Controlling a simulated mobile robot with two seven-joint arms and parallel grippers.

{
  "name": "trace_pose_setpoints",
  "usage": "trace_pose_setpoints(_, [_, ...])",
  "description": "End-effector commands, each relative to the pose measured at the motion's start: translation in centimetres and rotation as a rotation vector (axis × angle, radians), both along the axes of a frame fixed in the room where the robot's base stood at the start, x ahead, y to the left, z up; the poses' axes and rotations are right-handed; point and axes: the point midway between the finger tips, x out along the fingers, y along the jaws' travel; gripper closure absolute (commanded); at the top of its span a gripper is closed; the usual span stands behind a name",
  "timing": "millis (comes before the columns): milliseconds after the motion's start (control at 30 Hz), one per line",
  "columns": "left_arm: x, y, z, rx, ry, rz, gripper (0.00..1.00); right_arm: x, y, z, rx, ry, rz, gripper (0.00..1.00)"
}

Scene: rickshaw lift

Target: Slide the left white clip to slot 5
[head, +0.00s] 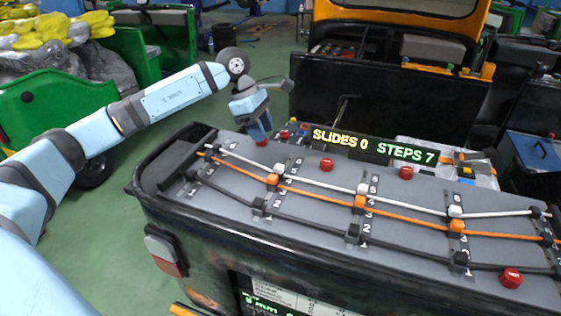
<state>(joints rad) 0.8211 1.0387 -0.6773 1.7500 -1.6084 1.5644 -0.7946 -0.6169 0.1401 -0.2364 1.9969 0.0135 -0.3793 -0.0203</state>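The left white clip (279,167) sits on the white cable in the left numbered column of the grey panel (320,205), just above the left orange clip (273,180). The left black clip (259,203) sits lower in that column. Which slot number the white clip is at is too small to read surely. My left gripper (258,133) points down at the panel's far edge, close to a red knob (262,142) and apart from the white clip. Its fingertips are too small to tell open from shut. My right gripper is out of view.
A display (375,146) reading "SLIDES 0 STEPS 7" stands along the panel's far edge. Red knobs (326,164) stand near it. Middle (363,189) and right (456,211) white clips share the white cable. Orange and black cables run alongside. Green floor (110,230) is clear at left.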

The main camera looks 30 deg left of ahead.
Motion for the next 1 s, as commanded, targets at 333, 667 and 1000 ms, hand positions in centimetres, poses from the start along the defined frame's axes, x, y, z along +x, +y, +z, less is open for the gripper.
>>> trace_pose_setpoints(333, [0.6, -2.9, -6.8, -0.004, 0.004, 0.000, 0.64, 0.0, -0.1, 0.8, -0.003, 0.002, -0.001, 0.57])
trace_pose_setpoints(667, [1.0, -4.1, -9.8, -0.004, 0.000, 0.000, 0.64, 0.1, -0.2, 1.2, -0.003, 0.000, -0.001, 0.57])
trace_pose_setpoints(1000, [1.0, -4.1, -9.9, -0.004, 0.000, 0.001, 0.78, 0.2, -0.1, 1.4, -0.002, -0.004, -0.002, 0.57])
